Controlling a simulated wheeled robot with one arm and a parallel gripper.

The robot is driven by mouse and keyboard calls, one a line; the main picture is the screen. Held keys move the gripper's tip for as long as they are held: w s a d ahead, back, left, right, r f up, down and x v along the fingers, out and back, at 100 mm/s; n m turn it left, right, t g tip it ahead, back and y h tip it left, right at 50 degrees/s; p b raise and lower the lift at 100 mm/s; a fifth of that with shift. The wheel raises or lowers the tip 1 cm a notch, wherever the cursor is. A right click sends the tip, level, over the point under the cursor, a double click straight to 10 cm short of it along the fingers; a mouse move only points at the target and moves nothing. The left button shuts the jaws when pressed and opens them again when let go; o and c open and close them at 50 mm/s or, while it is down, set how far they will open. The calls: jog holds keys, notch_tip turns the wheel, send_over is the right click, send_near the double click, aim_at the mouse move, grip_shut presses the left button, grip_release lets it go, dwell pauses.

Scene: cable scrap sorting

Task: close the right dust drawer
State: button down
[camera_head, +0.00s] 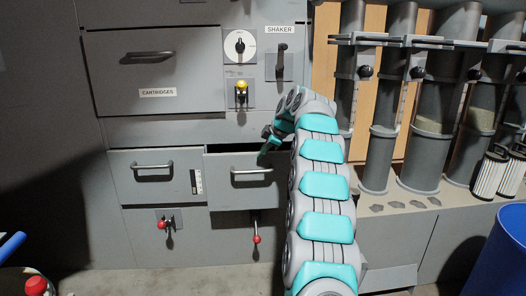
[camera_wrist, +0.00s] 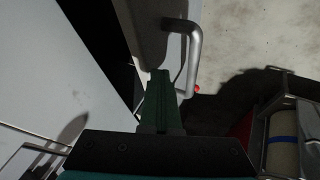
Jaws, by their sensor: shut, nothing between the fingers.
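The right dust drawer (camera_head: 233,194) is a grey drawer in the lower cabinet. It stands out from the cabinet, with a dark gap along its top edge. Its bar handle (camera_head: 251,171) is on the front. My gripper (camera_head: 264,157) is at the top of the drawer front, just above the handle; contact cannot be told. In the wrist view my gripper (camera_wrist: 163,75) is shut and empty, with its fingertips beside the handle (camera_wrist: 194,45) and close to the drawer front (camera_wrist: 147,28). My arm hides the drawer's right end.
The left drawer (camera_head: 145,187) looks flush. Red-knobbed levers (camera_head: 257,239) hang below the drawers. A shaker lever (camera_head: 282,60) and a yellow knob (camera_head: 241,86) are above. Grey tubes (camera_head: 386,130) stand at right, with a blue bin (camera_head: 503,255) in front. Floor ahead is clear.

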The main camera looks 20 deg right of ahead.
jog(key=w+d+p, duration=0.2)
jog(key=w+p, duration=0.5)
jog(key=p, duration=0.2)
jog(key=shift+r, duration=0.15)
jog(key=shift+w+r, duration=0.15)
jog(key=shift+w, duration=0.05)
dwell(0.6)
